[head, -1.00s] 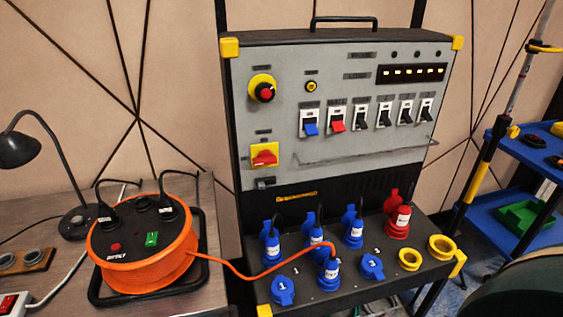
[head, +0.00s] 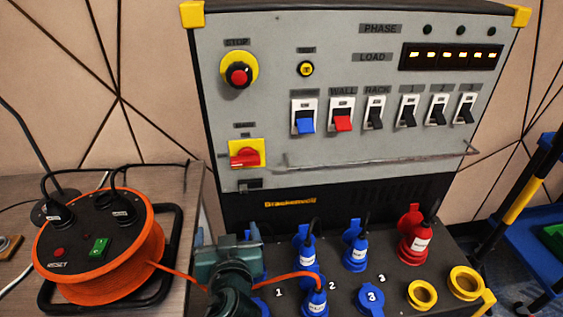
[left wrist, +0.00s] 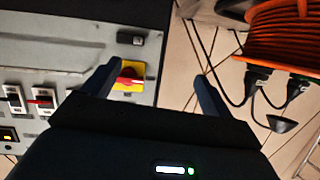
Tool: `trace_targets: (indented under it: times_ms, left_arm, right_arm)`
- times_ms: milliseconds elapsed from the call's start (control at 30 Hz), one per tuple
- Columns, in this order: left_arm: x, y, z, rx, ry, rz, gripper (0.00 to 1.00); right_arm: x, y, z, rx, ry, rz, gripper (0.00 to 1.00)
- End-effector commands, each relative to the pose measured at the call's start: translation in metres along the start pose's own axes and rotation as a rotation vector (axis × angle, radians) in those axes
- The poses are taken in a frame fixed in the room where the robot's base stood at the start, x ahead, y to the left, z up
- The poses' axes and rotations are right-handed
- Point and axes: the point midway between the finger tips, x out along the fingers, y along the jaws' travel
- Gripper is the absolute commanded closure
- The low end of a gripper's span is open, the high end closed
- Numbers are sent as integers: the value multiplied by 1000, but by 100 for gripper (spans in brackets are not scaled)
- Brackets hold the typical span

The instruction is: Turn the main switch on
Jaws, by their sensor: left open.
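The main switch (head: 246,154) is a red rotary handle on a yellow plate at the lower left of the grey panel in the head view. Its handle lies about level. My left gripper (head: 226,238) is in front of the console, a little below the switch, with its fingers upward. In the left wrist view my left gripper (left wrist: 158,73) is open, with nothing between its fingers. There the switch (left wrist: 130,76) shows beside the left-hand fingertip, not centred between the fingers. I cannot tell the gap in depth. My right gripper is not in view.
A red stop button (head: 239,75) sits above the switch, and a metal rail (head: 375,157) runs to its right. Several breaker switches (head: 375,115) are higher up. Plugs stand on the ledge. An orange cable reel (head: 100,250) is at left, its cable passing by my gripper.

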Motion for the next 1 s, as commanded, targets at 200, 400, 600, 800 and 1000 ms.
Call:
trace_targets:
  times_ms: [200, 400, 600, 800, 1000]
  left_arm:
    - [-3, 46, -50, -44, 270, 82, 15]
    - [9, 51, -61, -48, 299, 93, 15]
    - [46, 54, -74, -46, 298, 90, 15]
    - [86, 57, -84, -45, 296, 90, 15]
    - [112, 60, -90, -48, 293, 91, 15]
  right_arm:
    - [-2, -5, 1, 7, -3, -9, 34]
    - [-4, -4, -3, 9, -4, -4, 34]
    - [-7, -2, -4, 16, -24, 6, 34]
    - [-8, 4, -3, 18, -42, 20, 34]
    - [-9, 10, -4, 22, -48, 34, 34]
